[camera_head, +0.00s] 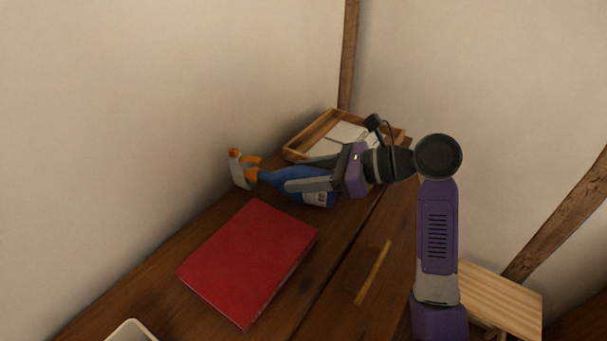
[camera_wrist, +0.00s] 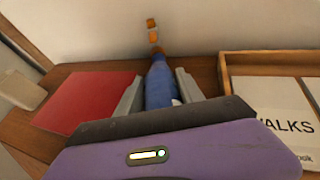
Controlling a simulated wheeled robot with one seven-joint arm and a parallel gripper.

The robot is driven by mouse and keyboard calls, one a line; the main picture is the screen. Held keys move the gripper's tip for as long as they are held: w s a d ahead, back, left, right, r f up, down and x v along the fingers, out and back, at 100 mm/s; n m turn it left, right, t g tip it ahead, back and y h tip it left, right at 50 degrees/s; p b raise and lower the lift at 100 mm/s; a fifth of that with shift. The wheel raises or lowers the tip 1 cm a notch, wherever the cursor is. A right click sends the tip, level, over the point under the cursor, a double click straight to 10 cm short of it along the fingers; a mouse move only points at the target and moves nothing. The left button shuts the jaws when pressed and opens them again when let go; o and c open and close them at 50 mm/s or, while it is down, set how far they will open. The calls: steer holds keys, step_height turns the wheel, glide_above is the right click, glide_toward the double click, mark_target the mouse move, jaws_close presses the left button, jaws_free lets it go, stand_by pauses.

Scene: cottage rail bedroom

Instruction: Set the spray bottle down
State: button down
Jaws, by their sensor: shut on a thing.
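The spray bottle (camera_head: 290,181) has a blue body, an orange collar and trigger and a pale head, and it lies on its side with its head toward the left wall. My gripper (camera_head: 293,174) is shut on the bottle's body, one finger on each side. In the wrist view the bottle (camera_wrist: 158,84) runs away from me between the two fingers (camera_wrist: 160,88). Part of its body and its base are hidden by my gripper. The bottle is at or just above the dark wooden table (camera_head: 330,262); I cannot tell whether it touches.
A red book (camera_head: 249,262) lies left of the bottle in the wrist view. A wooden tray (camera_head: 296,150) with papers or books stands on the other side, close to my gripper. A thin yellowish strip (camera_head: 373,272) lies on the table. A pale container (camera_head: 131,331) is at the front edge.

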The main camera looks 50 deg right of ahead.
steer(key=c, duration=1.2)
jaws_free()
steer(key=shift+f, duration=0.1)
steer(key=o, duration=0.5)
steer(key=shift+c, duration=0.2)
